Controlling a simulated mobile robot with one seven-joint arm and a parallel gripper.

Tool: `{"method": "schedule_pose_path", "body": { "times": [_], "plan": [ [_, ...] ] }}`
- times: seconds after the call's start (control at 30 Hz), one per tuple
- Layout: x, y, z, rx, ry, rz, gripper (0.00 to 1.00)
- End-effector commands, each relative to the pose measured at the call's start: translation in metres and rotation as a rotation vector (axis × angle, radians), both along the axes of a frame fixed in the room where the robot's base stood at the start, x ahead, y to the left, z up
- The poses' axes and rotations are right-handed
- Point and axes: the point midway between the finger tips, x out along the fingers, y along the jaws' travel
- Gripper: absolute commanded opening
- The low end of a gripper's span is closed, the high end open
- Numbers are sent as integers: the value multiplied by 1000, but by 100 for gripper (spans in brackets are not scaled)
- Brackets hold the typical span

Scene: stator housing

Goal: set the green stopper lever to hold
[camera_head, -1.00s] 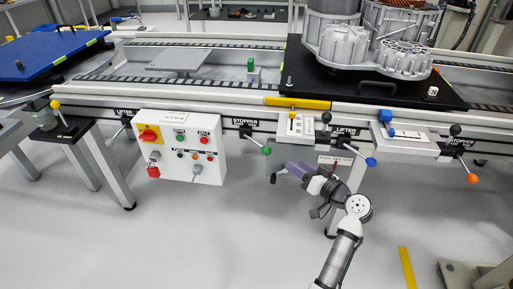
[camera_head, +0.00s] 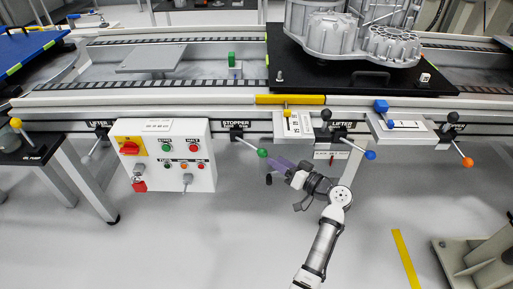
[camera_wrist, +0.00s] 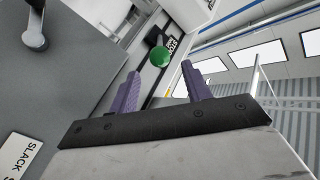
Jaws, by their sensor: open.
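The green stopper lever has a green ball knob (camera_head: 262,153) at the end of a thin rod, slanting down to the right from its pivot under the STOPPER label (camera_head: 235,125). My gripper (camera_head: 276,168) is just below and right of the knob. In the wrist view the green knob (camera_wrist: 161,57) shows ahead, beyond and roughly between the two purple fingers of my gripper (camera_wrist: 160,84). The fingers are apart and nothing is between them. I cannot tell the exact gap to the knob.
A control box (camera_head: 167,155) with buttons hangs left of the lever. A blue-knobbed lifter lever (camera_head: 370,155) is to the right, and an orange-knobbed lever (camera_head: 467,162) farther right. The stator housing (camera_head: 345,35) stands on a black plate above. The floor in front is mostly clear.

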Motion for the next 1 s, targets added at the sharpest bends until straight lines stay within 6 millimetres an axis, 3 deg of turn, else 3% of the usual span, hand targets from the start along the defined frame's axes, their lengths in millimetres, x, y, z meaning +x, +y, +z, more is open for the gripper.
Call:
{"method": "schedule_pose_path", "body": {
  "times": [0.2, 0.4, 0.87, 1.0],
  "plan": [
    [31, 38, 2, -1, 1, 3, 48],
    [51, 61, 1, -1, 1, 2, 48],
    [60, 71, 0, 0, 0, -1, 48],
    [60, 71, 0, 0, 0, -1, 31]
  ]
}}
